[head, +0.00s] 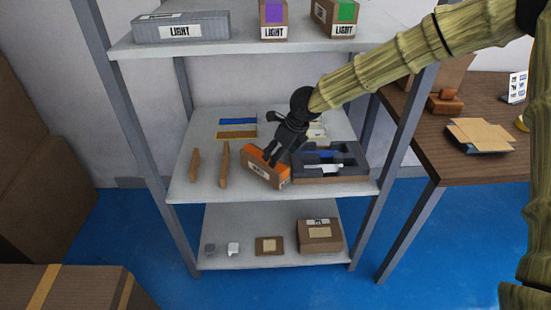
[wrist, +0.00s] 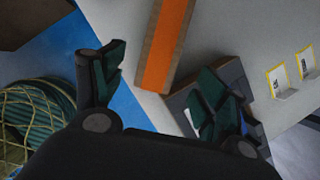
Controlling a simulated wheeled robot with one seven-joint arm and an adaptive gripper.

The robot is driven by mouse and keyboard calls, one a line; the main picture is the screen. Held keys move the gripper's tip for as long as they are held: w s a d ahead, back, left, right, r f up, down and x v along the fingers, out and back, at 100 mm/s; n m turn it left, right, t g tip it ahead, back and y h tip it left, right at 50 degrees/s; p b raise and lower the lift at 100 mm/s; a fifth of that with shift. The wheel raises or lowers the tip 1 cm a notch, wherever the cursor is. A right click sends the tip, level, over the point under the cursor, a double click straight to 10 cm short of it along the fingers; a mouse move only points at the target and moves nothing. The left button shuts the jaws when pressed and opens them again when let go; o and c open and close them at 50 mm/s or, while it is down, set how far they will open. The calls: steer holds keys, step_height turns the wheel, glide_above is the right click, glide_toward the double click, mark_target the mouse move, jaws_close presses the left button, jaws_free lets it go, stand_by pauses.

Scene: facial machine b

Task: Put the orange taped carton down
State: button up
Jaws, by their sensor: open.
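The orange taped carton (head: 265,167) is on the middle shelf (head: 210,182) of the grey rack, near its front edge and at an angle. My gripper (head: 278,155) is over the carton in the head view and hides part of its top. In the wrist view the orange-taped carton (wrist: 167,45) lies ahead, in the gap between my two spread fingers (wrist: 155,90). The fingers are open, and none visibly grips the carton. Whether a finger touches it I cannot tell.
A dark tray (head: 357,160) with blue and white items sits right of the carton. Thin brown upright pieces (head: 225,165) stand to its left. The upper shelf (head: 240,47) holds LIGHT boxes. A wooden desk (head: 450,165) is at right.

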steer(key=shift+v, duration=1.5)
